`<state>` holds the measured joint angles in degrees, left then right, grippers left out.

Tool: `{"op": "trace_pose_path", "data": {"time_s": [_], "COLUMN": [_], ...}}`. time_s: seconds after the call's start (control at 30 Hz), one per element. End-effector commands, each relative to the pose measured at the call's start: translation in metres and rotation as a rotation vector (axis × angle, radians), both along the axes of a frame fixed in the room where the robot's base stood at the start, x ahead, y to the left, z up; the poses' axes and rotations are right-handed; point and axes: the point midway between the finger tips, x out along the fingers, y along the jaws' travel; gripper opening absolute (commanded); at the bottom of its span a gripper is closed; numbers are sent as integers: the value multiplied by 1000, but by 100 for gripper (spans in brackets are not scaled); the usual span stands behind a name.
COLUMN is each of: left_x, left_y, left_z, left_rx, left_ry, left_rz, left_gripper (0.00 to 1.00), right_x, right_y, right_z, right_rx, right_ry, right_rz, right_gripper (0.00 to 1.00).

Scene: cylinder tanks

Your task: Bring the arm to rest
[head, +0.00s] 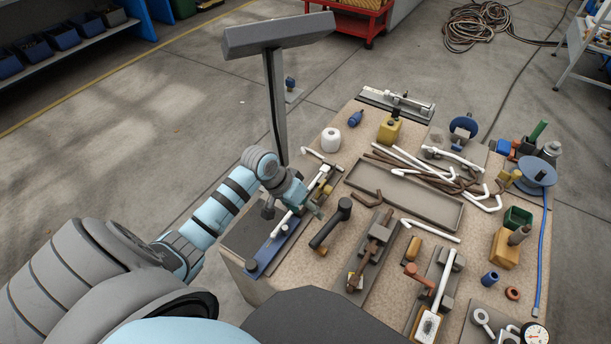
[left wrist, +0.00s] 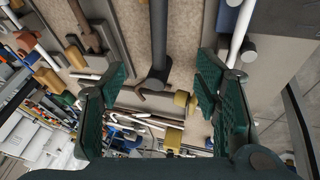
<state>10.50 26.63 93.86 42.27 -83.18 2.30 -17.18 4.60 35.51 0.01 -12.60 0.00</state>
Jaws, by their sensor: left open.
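My left arm comes in from the left in the head view, light blue with dark bands. It reaches over the left part of the workbench (head: 400,205). My left gripper (head: 314,205) is above the bench's left side, close to a black-headed tool (head: 331,224) and a blue-ended clamp fixture (head: 268,254). In the left wrist view the green fingers of the left gripper (left wrist: 160,85) are spread wide. A dark bar (left wrist: 158,40) shows between and beyond them. Nothing is held. My right gripper is not in view.
A grey post with a flat top (head: 275,85) stands behind the arm, near the bench's left edge. The bench is crowded with a tray of pipes (head: 392,200), a white roll (head: 331,140), a yellow block (head: 389,131) and several fixtures. Open floor (head: 130,130) lies to the left.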

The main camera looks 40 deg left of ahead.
Motion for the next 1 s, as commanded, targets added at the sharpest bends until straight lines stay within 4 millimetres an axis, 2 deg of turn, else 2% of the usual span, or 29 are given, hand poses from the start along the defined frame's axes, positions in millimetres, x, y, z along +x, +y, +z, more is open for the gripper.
{"op": "trace_pose_path", "data": {"time_s": [0.1, 0.2, 0.37, 0.43, 0.57, 0.7, 0.83, 1.0], "left_x": [-4, -5, -7, -18, -60, -118, -166, -217], "left_y": [3, 3, 1, -5, -25, -45, -51, -48], "left_z": [10, 11, 9, 2, -19, -29, -23, -3], "left_rx": [0, -1, 3, 23, 97, 193, 271, 361], "left_ry": [1, 1, 2, 8, 17, 18, 17, 23], "left_rz": [-1, -1, -4, -20, -64, -90, -74, -18], "left_gripper": [57, 57, 57, 57, 57, 57, 57, 57], "right_x": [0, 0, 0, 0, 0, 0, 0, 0], "right_y": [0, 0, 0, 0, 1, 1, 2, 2], "right_z": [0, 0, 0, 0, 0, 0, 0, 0], "right_rx": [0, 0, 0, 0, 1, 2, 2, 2], "right_ry": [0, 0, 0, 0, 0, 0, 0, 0], "right_rz": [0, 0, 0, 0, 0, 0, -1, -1], "right_gripper": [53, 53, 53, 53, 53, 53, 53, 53]}}
